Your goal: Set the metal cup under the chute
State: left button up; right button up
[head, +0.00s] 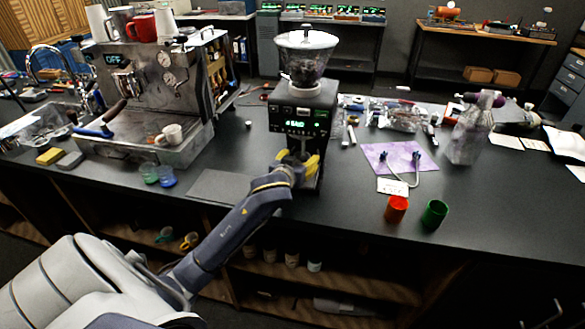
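The grinder (303,110) stands on the dark counter, with a clear hopper (306,60) on top and a green lit display. Its chute is on the front below the display, mostly hidden by my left gripper. My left gripper (297,158), with yellow finger parts, is right at the grinder's front under the display. Its yellow parts stand apart, and something greyish shows between them. I cannot tell whether this is the metal cup or part of the gripper or grinder. No metal cup is clearly visible elsewhere on the counter. My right gripper is not in view.
An espresso machine (155,90) stands left, with a white cup (173,133) on its tray. Green and blue small cups, a dark mat (226,187), a purple cloth (398,157), a red cup (396,208) and a green cup (434,214) lie around. The right front counter is clear.

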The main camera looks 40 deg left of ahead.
pick_arm(q)
jog(key=v, duration=0.9)
jog(key=shift+s, duration=0.25)
jog(key=shift+d+r, duration=0.1)
jog(key=shift+d, duration=0.05)
